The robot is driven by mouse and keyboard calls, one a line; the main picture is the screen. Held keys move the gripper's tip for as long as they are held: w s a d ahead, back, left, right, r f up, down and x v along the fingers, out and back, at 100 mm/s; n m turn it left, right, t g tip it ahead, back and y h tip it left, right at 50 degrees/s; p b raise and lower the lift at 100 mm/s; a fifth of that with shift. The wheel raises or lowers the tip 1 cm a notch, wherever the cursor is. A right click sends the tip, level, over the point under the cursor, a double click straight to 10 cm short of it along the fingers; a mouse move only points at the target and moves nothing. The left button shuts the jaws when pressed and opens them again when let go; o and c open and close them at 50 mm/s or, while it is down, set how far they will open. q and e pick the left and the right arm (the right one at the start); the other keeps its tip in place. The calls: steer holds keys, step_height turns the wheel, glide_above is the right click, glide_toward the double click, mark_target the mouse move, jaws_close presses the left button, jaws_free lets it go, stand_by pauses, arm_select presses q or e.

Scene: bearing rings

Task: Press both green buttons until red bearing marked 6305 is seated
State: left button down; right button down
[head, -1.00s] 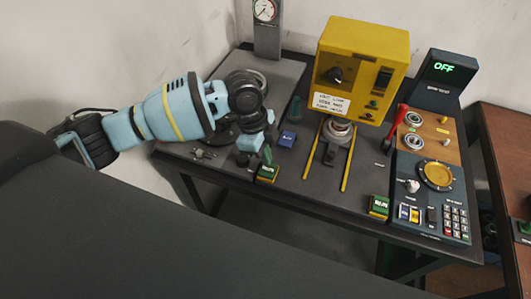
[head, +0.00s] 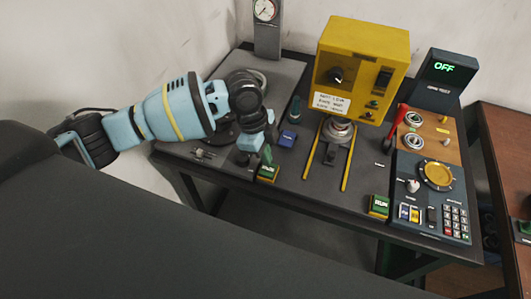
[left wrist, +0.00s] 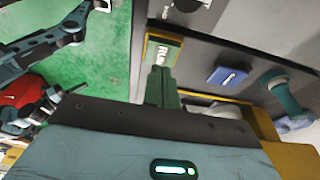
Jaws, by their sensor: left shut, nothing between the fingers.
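The left green button box (head: 268,173) with a yellow base sits at the table's front edge. The right green button box (head: 379,205) stands further right on the same edge. My left gripper (head: 267,155) is shut and empty, just above and behind the left button. In the left wrist view, its green fingers (left wrist: 162,88) point at the left button (left wrist: 163,50); I cannot tell whether they touch it. The yellow press (head: 362,70) stands behind, with a metallic round part (head: 338,130) under it. I cannot make out a red bearing or the mark 6305. My right gripper is not in view.
A blue block (head: 288,138) and a teal-handled tool (head: 295,108) lie behind the left button. Yellow rails (head: 348,170) run forward from the press. A control panel with a red lever (head: 399,118) and an OFF display (head: 444,68) stands right. A gauge post (head: 266,25) stands at the back.

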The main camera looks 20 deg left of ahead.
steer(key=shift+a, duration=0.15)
arm_select(q)
steer(key=shift+a+x, duration=0.2)
steer(key=shift+x, duration=0.65)
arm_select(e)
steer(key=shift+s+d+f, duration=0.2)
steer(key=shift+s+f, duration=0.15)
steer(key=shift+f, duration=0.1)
arm_select(q)
steer(key=shift+f+b, duration=0.4)
steer(key=shift+f, duration=0.25)
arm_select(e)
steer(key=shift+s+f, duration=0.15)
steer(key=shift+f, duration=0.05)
arm_select(q)
steer(key=shift+r, duration=0.15)
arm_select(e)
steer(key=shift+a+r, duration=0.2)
arm_select(q)
steer(key=shift+r+p, duration=0.15)
steer(key=shift+p, duration=0.15)
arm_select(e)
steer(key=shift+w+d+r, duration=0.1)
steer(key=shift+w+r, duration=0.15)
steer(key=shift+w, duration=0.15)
